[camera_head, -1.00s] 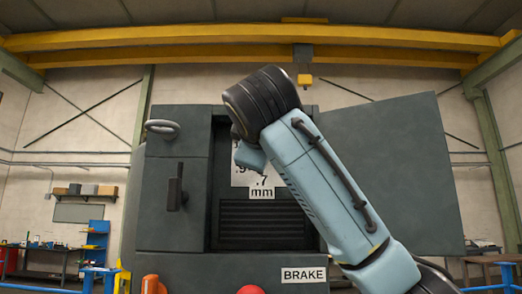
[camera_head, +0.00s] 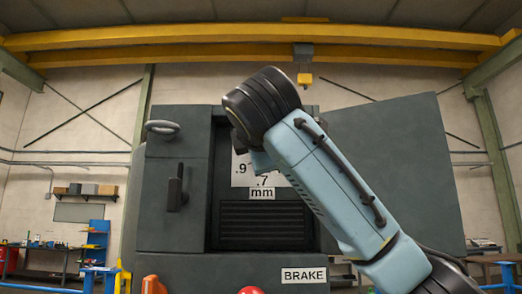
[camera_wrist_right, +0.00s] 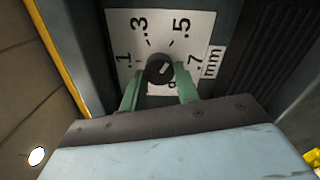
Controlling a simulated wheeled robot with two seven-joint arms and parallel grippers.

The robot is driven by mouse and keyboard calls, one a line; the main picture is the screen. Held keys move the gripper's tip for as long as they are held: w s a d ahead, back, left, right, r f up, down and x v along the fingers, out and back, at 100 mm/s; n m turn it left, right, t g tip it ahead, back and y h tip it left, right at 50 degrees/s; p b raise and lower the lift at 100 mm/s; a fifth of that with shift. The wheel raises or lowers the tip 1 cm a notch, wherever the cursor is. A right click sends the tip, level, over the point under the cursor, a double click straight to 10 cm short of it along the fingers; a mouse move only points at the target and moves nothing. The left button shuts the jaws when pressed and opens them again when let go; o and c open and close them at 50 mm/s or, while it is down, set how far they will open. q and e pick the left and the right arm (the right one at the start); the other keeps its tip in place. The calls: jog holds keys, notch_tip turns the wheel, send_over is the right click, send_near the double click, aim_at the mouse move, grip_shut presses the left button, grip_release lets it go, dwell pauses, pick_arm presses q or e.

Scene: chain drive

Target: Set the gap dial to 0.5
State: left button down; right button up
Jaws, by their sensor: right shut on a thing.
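The gap dial's white plate (camera_wrist_right: 205,30) fills the upper middle of the right wrist view, marked .1, .3, .5, .7 and mm. Its dark round knob (camera_wrist_right: 160,68) has a small pale mark slanting to the upper right, seemingly between .5 and .7; the exact reading is unclear. My right gripper (camera_wrist_right: 160,82) has its green fingers on either side of the knob, shut on it. The knob and fingertips are hidden there. My left gripper is out of view.
The dark cabinet (camera_head: 172,222) has an open door panel (camera_head: 400,165) on the right and a handle (camera_head: 176,188) on the left. A BRAKE label (camera_head: 303,275), a red knob (camera_head: 250,290) and an orange part (camera_head: 152,285) are at the bottom.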

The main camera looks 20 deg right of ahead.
dwell(0.4)
jog(key=o, duration=1)
jog(key=shift+a, duration=0.1)
jog(key=shift+c, duration=0.2)
jog(key=shift+s, duration=0.1)
jog(key=b+v, duration=0.7)
jog(key=v, duration=0.6)
jog(key=shift+b, duration=0.4)
jog(key=shift+s, duration=0.1)
